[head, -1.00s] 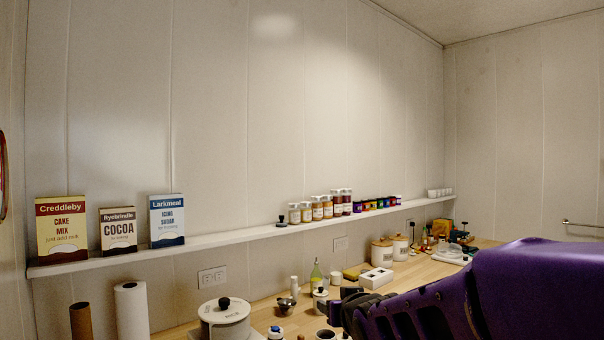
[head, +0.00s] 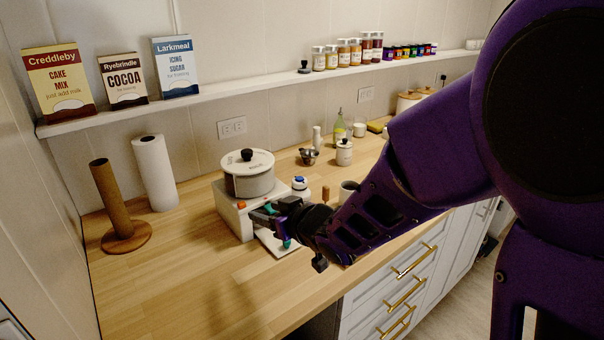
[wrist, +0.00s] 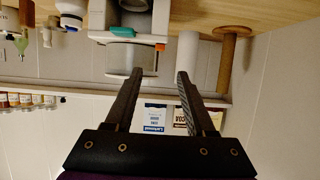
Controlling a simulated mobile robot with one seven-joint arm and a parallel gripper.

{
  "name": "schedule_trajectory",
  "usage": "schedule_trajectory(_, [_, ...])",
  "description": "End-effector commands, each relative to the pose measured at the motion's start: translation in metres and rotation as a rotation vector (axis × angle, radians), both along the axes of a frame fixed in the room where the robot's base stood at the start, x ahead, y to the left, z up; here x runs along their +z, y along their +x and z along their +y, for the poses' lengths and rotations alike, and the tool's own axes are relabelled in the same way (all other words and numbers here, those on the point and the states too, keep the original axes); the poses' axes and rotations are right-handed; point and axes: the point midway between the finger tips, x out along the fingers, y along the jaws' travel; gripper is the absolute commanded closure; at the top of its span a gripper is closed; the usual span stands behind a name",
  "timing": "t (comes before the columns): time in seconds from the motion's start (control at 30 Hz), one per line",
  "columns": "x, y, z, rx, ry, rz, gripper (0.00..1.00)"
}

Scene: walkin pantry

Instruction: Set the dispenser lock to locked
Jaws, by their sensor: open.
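A white appliance (head: 236,212) with a grey-sided, white-lidded drum (head: 249,178) stands on the wooden counter; it appears to be the dispenser. An orange-red button (head: 241,205) is on its front. In the wrist view, which is upside down, the appliance (wrist: 100,20) shows a teal piece (wrist: 121,32) on its front and the orange button (wrist: 160,47). I cannot tell whether the teal piece is the lock, or its setting. My gripper (head: 275,226) is in front of the appliance and partly hides it. Its two fingers (wrist: 160,72) are apart, with nothing held.
A paper towel roll (head: 156,173) and a brown tube on a round base (head: 118,210) stand left. A shelf (head: 240,88) runs behind. The counter's front left is clear.

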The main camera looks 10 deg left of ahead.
Motion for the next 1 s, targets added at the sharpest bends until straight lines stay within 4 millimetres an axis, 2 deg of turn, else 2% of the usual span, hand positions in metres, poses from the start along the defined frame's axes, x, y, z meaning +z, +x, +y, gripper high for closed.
schedule_trajectory(0.2, [-0.019,0.026,0.034,0.003,-0.003,0.001,0.45])
schedule_trajectory(0.5, [-0.038,0.056,0.07,0.001,-0.003,-0.001,0.45])
schedule_trajectory(0.7, [-0.043,0.066,0.082,-0.001,-0.001,-0.001,0.45])
schedule_trajectory(1.0, [-0.044,0.067,0.083,-0.001,-0.001,-0.001,0.45])
